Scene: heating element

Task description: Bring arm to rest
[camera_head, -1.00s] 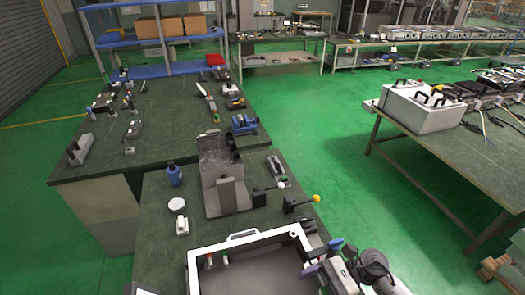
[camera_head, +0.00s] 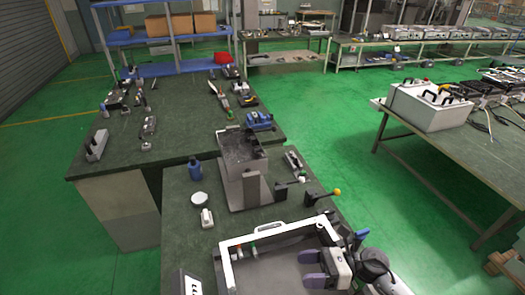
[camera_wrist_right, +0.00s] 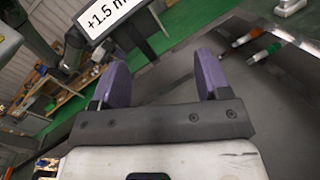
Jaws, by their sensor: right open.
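My right gripper (camera_head: 306,269) is open and empty. Its two purple fingers point left over the right part of the white-rimmed tray (camera_head: 272,239) in the head view. In the right wrist view the gripper (camera_wrist_right: 164,74) shows both fingers wide apart with nothing between them. My right arm comes in from the lower right. My left gripper does not show in the head view. A grey and black arm part shows at the upper left of the right wrist view, but I cannot make out a gripper there.
A small display (camera_head: 191,283) stands by the tray's left side. A second table at right holds a white box (camera_head: 425,105). Green floor lies between the tables.

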